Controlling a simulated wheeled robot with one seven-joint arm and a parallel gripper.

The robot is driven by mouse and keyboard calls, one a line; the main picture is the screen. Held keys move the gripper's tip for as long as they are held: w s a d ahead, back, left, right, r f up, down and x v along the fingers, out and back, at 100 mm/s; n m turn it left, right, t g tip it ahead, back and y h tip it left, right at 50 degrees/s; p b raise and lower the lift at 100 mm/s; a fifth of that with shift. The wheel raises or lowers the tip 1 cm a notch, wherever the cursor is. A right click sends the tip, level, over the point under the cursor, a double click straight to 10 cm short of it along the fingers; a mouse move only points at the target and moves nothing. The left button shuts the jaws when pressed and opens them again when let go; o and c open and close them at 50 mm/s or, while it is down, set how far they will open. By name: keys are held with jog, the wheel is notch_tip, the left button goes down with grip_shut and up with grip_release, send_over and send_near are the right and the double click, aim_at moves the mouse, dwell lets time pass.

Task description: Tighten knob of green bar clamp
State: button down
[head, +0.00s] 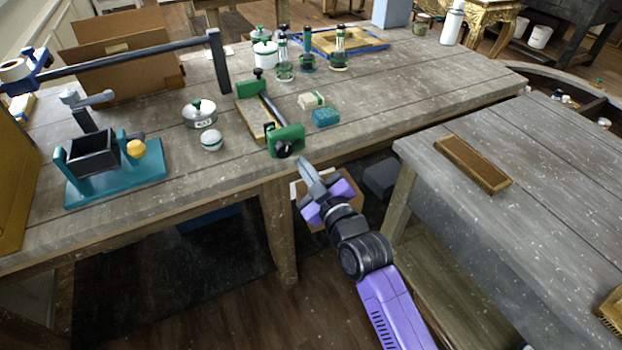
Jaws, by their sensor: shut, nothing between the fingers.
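The green bar clamp (285,138) lies on the wooden workbench, with green ends and a dark bar between them. Its near green end is at the bench's front edge. A black knob (284,150) shows on that near end, facing me. My gripper (303,162) is shut and empty, with its fingertips just to the right of and slightly below the knob. I cannot tell whether the fingertips touch the knob.
The workbench (350,145) also holds a teal stand (115,172), a white ball (211,140), a round tin (200,113), a teal block (326,117) and several bottles behind. A second table (530,210) with a brown brush (472,163) stands at the right.

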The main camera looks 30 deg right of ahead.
jog(key=shift+w+b, duration=0.55)
jog(key=shift+w, duration=0.65)
jog(key=shift+a+r+p, duration=0.6)
jog(key=shift+a+p, duration=0.05)
jog(key=shift+p, duration=0.1)
jog(key=shift+w+a+f, duration=0.1)
jog(key=shift+a+f, duration=0.15)
jog(key=shift+a, duration=0.25)
jog(key=shift+f+b, duration=0.1)
jog(key=shift+b, duration=0.2)
jog(key=shift+d+f+b, duration=0.2)
jog(key=shift+f+b, duration=0.1)
jog(key=shift+b, duration=0.1)
jog(key=p, duration=0.3)
send_near(288, 157)
jog(key=shift+w+d+f, duration=0.25)
jog(key=shift+w+f, duration=0.1)
jog(key=shift+w, duration=0.15)
jog(key=shift+w+d+f, duration=0.2)
jog(key=shift+w+f, duration=0.15)
jog(key=shift+w, duration=0.15)
